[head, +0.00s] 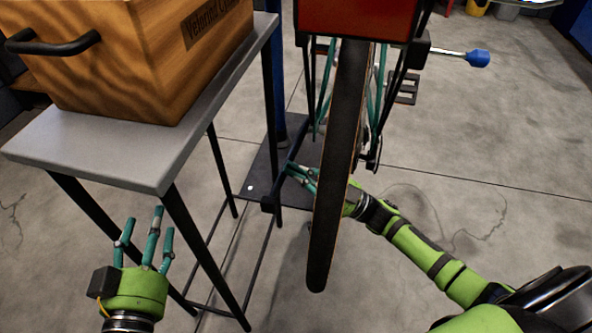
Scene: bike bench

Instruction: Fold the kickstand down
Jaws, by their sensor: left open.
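The bike's rear wheel (337,170) stands upright in the middle of the head view, under a red box (357,18). A thin dark bar with a blocky end (268,204) slants down to the left of the wheel. It looks like the kickstand, but I cannot tell for sure. My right gripper (296,173) reaches in from the right behind the tyre, which hides part of it. Its teal fingertips are at the bar; I cannot tell whether they grip it. My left gripper (146,232) is open and empty, fingers pointing up, in front of the bench, away from the bike.
A grey-topped bench (110,150) with black legs stands at the left and carries a wooden crate (130,60). A dark base plate (255,180) lies on the floor under the bike. A pedal (405,88) and a blue-ended handle (478,58) are to the right. The right floor is mostly clear.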

